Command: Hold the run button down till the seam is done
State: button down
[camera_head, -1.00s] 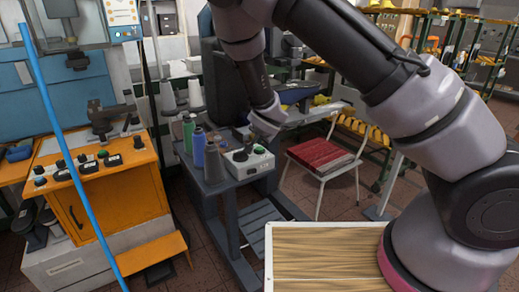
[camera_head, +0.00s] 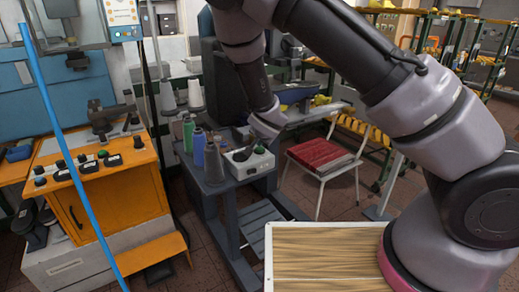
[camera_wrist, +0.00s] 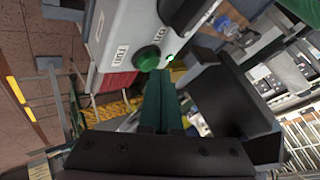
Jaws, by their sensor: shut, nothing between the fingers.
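The light-grey control box (camera_head: 247,167) sits on a dark stand, with a dark knob and a green button (camera_head: 259,149) on top. In the wrist view the box (camera_wrist: 120,30) carries printed labels, one beside the round green button (camera_wrist: 148,58). A small lit green spot (camera_wrist: 169,58) shows beside the button. My gripper (camera_wrist: 161,72) is shut and empty, its dark green fingers pointing at the box. The fingertips appear right by the button's lower edge; I cannot tell whether they touch it. In the head view my gripper (camera_head: 266,128) is just above the box.
A red-seated chair (camera_head: 319,157) is to the right. An orange cabinet (camera_head: 110,200) with knobs and a blue pole (camera_head: 65,150) are at left. A wood-topped surface (camera_head: 325,262) is in front.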

aim_at(259, 150)
jog(key=shift+f, duration=0.55)
dwell(1.5)
jog(key=shift+r, duration=0.2)
dwell(1.1)
jog(key=shift+r, duration=3.3)
jog(key=shift+d, duration=0.1)
